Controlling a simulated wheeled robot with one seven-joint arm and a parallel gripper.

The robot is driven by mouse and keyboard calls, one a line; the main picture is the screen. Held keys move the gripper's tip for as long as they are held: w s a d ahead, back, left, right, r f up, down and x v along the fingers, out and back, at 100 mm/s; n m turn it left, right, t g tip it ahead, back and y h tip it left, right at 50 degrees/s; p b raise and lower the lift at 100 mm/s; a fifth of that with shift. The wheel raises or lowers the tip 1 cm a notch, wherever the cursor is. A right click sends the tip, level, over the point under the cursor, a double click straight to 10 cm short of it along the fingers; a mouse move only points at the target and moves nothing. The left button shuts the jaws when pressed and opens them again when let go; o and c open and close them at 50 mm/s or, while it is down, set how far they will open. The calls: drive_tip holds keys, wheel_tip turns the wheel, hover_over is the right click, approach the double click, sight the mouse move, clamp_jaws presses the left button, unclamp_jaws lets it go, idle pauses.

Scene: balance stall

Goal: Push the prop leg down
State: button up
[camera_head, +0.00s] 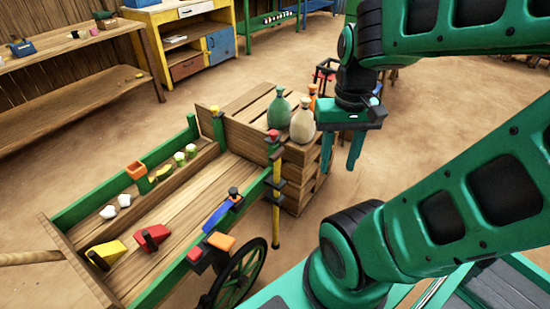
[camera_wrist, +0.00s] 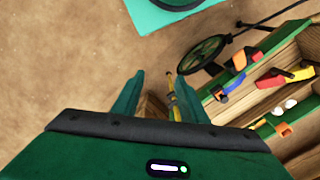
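The prop leg (camera_head: 277,212) is a thin yellow upright pole with a red top and dark bands, at the near right corner of the wooden cart (camera_head: 75,262). Its lower end shows just above or at the ground; I cannot tell which. My gripper (camera_head: 341,165) hangs to the right of the leg, fingers pointing down, apart from it. In the wrist view my gripper (camera_wrist: 160,76) has its two fingers spread with nothing held between them. The yellow leg (camera_wrist: 171,88) shows beyond the gap, partly hidden by the right finger.
Stacked wooden crates (camera_head: 232,135) stand behind the leg, with a green sack (camera_head: 279,112) and a beige sack (camera_head: 302,124) on top. A dark spoked wheel (camera_head: 240,278) is left of the leg. The cart holds coloured blocks. Bare floor lies right of the crates.

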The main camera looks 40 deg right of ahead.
drive_tip(key=n, duration=2.5)
hover_over(277, 152)
drive_tip(key=f, duration=0.7)
drive_tip(key=s+f, duration=0.1)
drive_tip(key=f, duration=0.2)
drive_tip(key=shift+f, duration=0.4)
drive_tip(key=shift+w+f+n, duration=0.4)
drive_tip(key=shift+f+n, duration=0.1)
drive_tip(key=shift+f, duration=0.05)
wheel_tip(277, 152, down, 10)
drive_tip(key=shift+f, duration=0.15)
clamp_jaws()
